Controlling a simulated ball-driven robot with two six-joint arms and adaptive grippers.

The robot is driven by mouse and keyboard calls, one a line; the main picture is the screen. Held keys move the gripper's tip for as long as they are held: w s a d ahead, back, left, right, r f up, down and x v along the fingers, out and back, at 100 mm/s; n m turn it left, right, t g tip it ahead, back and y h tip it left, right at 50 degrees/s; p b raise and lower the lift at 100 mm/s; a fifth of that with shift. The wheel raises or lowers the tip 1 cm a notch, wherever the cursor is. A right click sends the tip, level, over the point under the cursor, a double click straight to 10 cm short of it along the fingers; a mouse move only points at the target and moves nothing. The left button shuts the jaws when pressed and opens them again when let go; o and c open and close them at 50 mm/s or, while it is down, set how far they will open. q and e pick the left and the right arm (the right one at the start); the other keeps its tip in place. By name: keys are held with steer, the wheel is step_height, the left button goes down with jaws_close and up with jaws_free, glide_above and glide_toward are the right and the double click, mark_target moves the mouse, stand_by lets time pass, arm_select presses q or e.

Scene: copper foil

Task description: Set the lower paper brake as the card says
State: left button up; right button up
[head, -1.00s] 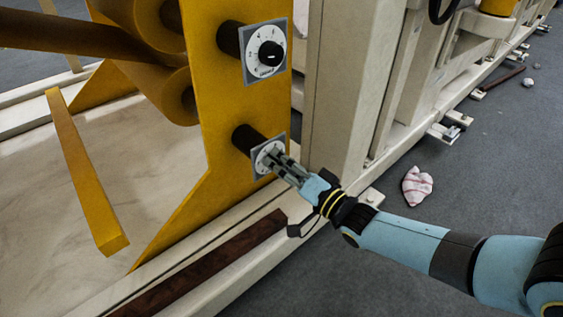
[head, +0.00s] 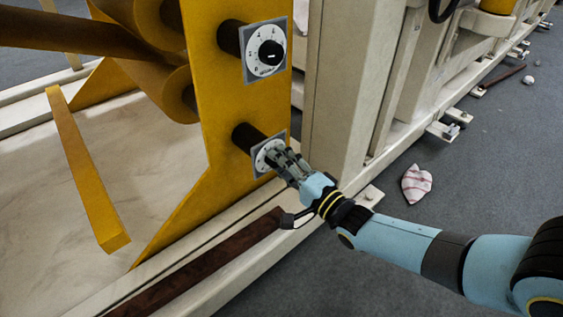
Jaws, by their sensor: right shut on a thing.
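The lower paper brake dial (head: 260,160) is a white numbered disc on a grey square plate, on the yellow frame's end. My right gripper (head: 276,157) is at it, shut on the dial's knob; the fingers hide the knob and much of the scale, so its setting cannot be read. The upper brake dial (head: 265,54) sits above, with a black knob and a light pointer mark; its numbers are too small to read surely. No card shows in the view. My left gripper is not in view.
A cream machine post (head: 340,90) stands just right of the dials. A crumpled striped cloth (head: 416,184) lies on the open grey floor at the right.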

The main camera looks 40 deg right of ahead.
steer(key=shift+f, duration=0.1)
steer(key=o, duration=1.1)
steer(key=shift+o, duration=0.2)
steer(key=shift+s, duration=0.1)
steer(key=s+d, duration=0.1)
steer(key=s, duration=1)
steer(key=shift+s+f, duration=0.35)
steer(key=shift+s, duration=0.05)
